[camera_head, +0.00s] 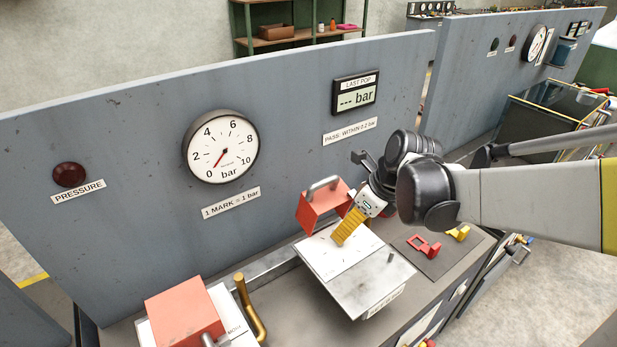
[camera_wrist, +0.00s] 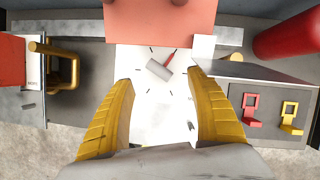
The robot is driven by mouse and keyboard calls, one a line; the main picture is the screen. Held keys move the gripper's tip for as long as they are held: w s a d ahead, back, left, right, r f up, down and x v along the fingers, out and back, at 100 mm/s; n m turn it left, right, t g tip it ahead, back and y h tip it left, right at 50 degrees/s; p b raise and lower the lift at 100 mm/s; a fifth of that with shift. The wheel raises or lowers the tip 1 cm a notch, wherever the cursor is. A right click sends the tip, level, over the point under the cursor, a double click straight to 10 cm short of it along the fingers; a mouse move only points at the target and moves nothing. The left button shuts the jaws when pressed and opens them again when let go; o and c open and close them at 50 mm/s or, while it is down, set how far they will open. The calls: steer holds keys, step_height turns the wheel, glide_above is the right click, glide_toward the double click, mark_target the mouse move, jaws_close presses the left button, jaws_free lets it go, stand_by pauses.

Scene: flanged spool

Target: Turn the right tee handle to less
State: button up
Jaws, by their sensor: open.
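In the wrist view, a short grey tee handle (camera_wrist: 158,69) stands on a white dial plate (camera_wrist: 148,105) with tick marks and a red pointer beside the handle. My gripper (camera_wrist: 160,78) is open, its two yellow fingers on either side of the handle with a gap to each. In the head view, my gripper (camera_head: 344,235) is low over the white plate (camera_head: 322,258), in front of a red block (camera_head: 323,208) with a grey bent bar on it. The tee handle cannot be made out there. A round gauge (camera_head: 221,147) has its red needle near the low end.
A second red block (camera_head: 183,317) and a brass bent handle (camera_head: 250,308) are at the left. A tilted grey metal plate (camera_head: 372,285) lies beside the dial. Red (camera_head: 424,246) and yellow (camera_head: 457,233) brackets sit at the right. A grey panel (camera_head: 110,140) stands behind.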

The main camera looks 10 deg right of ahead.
steer(key=b+x, duration=0.1)
steer(key=x, duration=0.5)
steer(key=shift+b, duration=0.4)
